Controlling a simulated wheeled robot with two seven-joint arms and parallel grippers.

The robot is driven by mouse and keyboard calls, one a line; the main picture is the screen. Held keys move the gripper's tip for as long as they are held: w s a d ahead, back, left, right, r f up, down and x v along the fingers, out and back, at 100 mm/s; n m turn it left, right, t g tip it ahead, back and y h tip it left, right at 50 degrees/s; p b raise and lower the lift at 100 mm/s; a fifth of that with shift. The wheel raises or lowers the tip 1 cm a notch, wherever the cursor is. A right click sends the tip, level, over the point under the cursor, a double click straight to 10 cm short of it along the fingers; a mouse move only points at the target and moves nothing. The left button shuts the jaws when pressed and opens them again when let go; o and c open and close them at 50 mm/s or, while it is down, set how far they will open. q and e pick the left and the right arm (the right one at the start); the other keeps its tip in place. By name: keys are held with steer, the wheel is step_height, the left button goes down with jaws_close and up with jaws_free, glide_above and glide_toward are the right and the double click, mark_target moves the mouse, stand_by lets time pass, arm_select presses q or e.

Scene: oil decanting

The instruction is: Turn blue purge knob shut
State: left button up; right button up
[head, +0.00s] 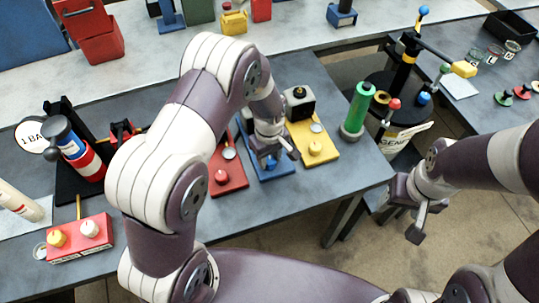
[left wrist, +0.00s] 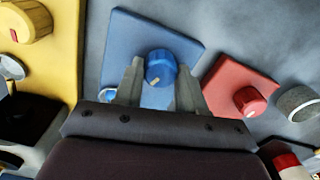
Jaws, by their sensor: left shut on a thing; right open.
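The blue purge knob (left wrist: 161,68) stands on a blue base plate (left wrist: 135,35) in the left wrist view. My left gripper (left wrist: 160,85) has its two fingers on either side of the knob, shut on it. A pale mark shows on the knob's face. In the head view the blue plate (head: 273,173) lies between the red and yellow plates, and my left gripper (head: 275,157) covers most of it from above. My right gripper (head: 418,213) is open and empty, off the table's right edge above the floor.
A red plate with a red knob (left wrist: 250,99) and a yellow plate with a yellow knob (head: 315,148) flank the blue plate closely. A green cylinder (head: 357,108) stands near the table's right edge. A black drum with valves (head: 393,90) stands beyond it.

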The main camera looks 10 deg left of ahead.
mark_target(269, 159)
arm_select(q)
steer(key=shift+n, duration=2.1)
steer(key=o, duration=1.1)
steer(key=shift+c, duration=0.2)
steer(key=shift+r, duration=0.4)
step_height(269, 159, up, 12)
steer(key=b, duration=0.1)
